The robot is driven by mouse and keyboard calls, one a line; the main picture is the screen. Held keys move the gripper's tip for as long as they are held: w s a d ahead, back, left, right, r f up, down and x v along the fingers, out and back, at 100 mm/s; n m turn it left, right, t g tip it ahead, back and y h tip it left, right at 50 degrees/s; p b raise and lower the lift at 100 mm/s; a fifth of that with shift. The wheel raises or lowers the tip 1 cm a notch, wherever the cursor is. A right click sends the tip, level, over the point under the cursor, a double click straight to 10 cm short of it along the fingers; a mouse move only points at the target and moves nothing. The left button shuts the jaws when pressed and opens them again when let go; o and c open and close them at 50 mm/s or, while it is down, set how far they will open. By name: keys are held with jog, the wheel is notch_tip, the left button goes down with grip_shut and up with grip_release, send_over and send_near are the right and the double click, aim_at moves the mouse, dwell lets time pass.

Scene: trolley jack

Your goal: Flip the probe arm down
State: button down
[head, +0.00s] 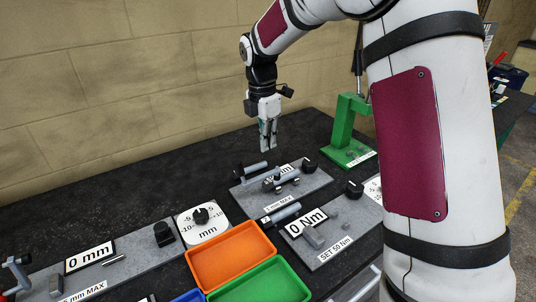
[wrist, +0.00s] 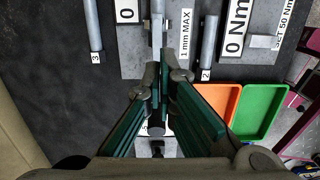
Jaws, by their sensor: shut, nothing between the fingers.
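My gripper (head: 268,147) points down above the plate marked "1 mm MAX" (head: 282,204), fingers together and empty. In the wrist view the fingertips (wrist: 162,88) are close together over that plate (wrist: 133,63). A light grey bar (wrist: 157,22) runs toward the fingertips; whether they touch it I cannot tell. In the head view, grey cylindrical parts (head: 285,178) with dark ends lie across the plate, below my fingers. Which of these is the probe arm I cannot tell clearly. My fingers hide part of the plate in the wrist view.
An orange tray (head: 231,256) and a green tray (head: 265,285) stand in front. The "SET 50 Nm" plate (head: 335,228) is to the right, a green stand (head: 345,130) behind it. A dial plate (head: 202,222) is at left. The dark bench behind the plates is bare.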

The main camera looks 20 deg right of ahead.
notch_tip(320, 180, up, 5)
jog(key=shift+f, duration=0.15)
dwell(0.5)
jog(key=s+r+m+t, duration=0.1)
jog(key=s+r+m, duration=0.35)
jog(key=s, duration=0.35)
jog(key=s+r+m+t, duration=0.1)
jog(key=s+r+m, duration=0.3)
jog(key=s+m, duration=0.3)
jog(key=s+f+m+t+y, duration=0.1)
jog(key=s+f+m+t, duration=0.2)
jog(key=s+m, duration=0.6)
jog(key=s, duration=0.8)
jog(key=shift+a, duration=0.35)
